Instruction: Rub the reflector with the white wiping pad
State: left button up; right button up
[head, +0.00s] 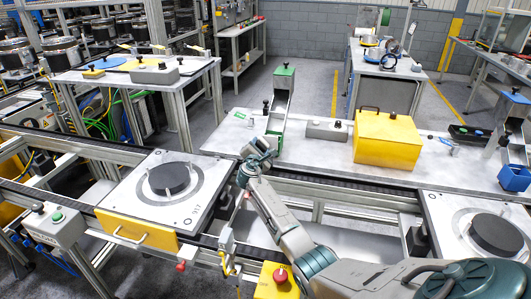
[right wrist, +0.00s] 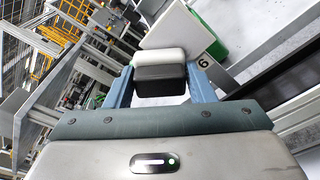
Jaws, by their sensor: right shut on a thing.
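My right gripper (head: 242,181) hangs over the conveyor, just right of the left pallet (head: 138,205) in the head view. In the right wrist view its two blue fingers (right wrist: 160,85) are shut on the sides of the wiping pad (right wrist: 160,72), a dark block with a white face. A pale flat panel (right wrist: 176,28) lies beyond the pad in that view; I cannot tell whether they touch. I cannot make out the reflector with certainty in either view. My left gripper is not in view.
A dark disc (head: 170,178) sits on the left pallet. Another pallet with a disc (head: 496,234) is at the right. A yellow box (head: 387,138) stands on the white bench behind the conveyor. A bracket (head: 227,240) and a red stop button (head: 280,275) are in front.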

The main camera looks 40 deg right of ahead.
jog(key=shift+w+a, duration=0.1)
jog(key=shift+w, duration=0.05)
jog(key=shift+r, duration=0.1)
jog(key=shift+f+p+v, duration=0.15)
jog(key=shift+p+v, duration=0.7)
jog(key=shift+v, duration=0.65)
jog(key=shift+f+p+v, duration=0.1)
jog(key=shift+p+v, duration=0.7)
jog(key=shift+v, duration=0.65)
jog(key=shift+w+a+f, duration=0.1)
jog(key=shift+a, duration=0.1)
jog(key=p+v, duration=0.1)
jog(key=v, duration=0.2)
jog(key=shift+w+f, duration=0.1)
